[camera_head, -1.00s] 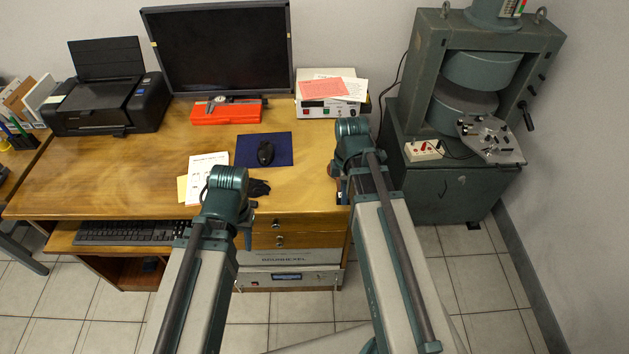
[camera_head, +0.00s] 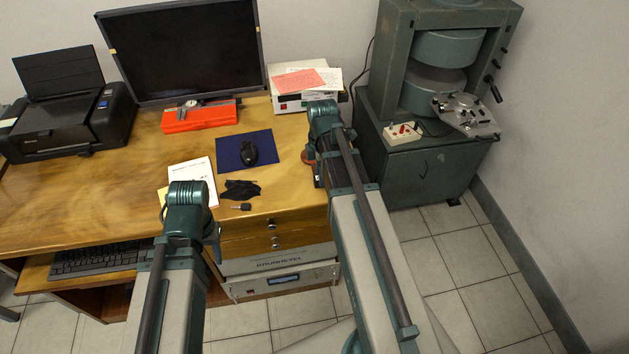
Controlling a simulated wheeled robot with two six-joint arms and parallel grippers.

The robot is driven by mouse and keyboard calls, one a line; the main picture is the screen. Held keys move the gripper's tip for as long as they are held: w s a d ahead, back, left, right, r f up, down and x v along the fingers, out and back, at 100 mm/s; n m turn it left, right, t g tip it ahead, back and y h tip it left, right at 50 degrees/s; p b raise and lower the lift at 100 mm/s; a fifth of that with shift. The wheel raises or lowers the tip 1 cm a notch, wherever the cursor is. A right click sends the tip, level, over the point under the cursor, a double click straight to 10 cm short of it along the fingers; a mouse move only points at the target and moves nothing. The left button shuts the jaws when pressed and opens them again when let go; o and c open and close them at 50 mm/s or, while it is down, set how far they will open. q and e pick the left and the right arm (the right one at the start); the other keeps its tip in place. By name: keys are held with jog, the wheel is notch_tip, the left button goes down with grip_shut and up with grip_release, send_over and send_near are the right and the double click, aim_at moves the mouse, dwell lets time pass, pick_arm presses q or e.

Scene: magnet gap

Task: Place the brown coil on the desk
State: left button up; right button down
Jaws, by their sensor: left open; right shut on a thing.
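The desk (camera_head: 110,190) is a varnished wooden desk that fills the left and middle of the head view. My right gripper (camera_head: 314,172) is at the desk's right edge, mostly hidden behind its own wrist. A small reddish-brown piece, seemingly the brown coil (camera_head: 308,157), shows at its left side; my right gripper is shut on it. Most of the coil is hidden, and I cannot tell whether it touches the desktop. My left gripper (camera_head: 214,244) is open and empty, in front of the desk's front edge, partly hidden by its wrist.
A black glove (camera_head: 240,189), a mouse (camera_head: 248,153) on a blue pad (camera_head: 230,146) and papers (camera_head: 193,174) lie mid-desk. A white-fronted instrument (camera_head: 292,101) stands at the back right. A large green magnet (camera_head: 440,60) stands right of the desk. Bare desktop lies right of the pad.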

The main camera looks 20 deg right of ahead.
jog(key=shift+f, duration=0.2)
jog(key=shift+d, duration=0.1)
jog(key=shift+f, duration=0.2)
jog(key=c, duration=0.6)
grip_release()
jog(key=shift+r, duration=0.1)
notch_tip(320, 180, up, 12)
jog(key=p, duration=1.2)
jog(key=shift+r, duration=0.2)
